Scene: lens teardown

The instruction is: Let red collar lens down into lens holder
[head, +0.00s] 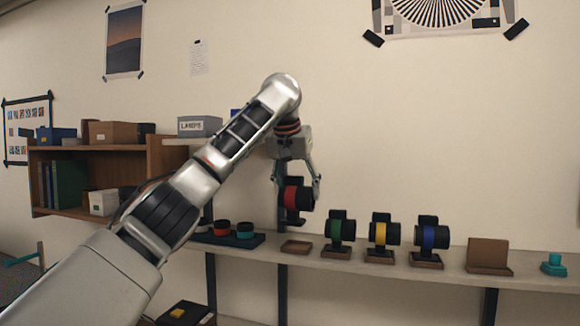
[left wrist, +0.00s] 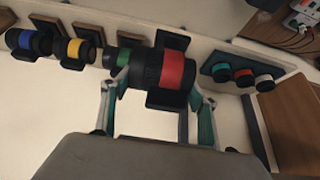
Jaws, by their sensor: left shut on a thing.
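The red collar lens (head: 297,197) is a black barrel with a red band and black blocks above and below it. My left gripper (head: 298,188) is shut on it and holds it above the shelf. In the left wrist view the lens (left wrist: 177,70) lies between the fingers (left wrist: 155,112). A shallow brown wooden holder (head: 297,246) sits empty on the shelf below the lens, and a gap shows between them. In the wrist view the lens covers much of the area behind it. My right gripper is not in view.
Green (head: 340,229), yellow (head: 381,233) and blue (head: 430,237) lenses stand on brown bases to the right. A dark tray (head: 250,241) with several coloured rings lies to the left. A brown stand (head: 488,256) and a teal piece (head: 554,264) are farther right.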

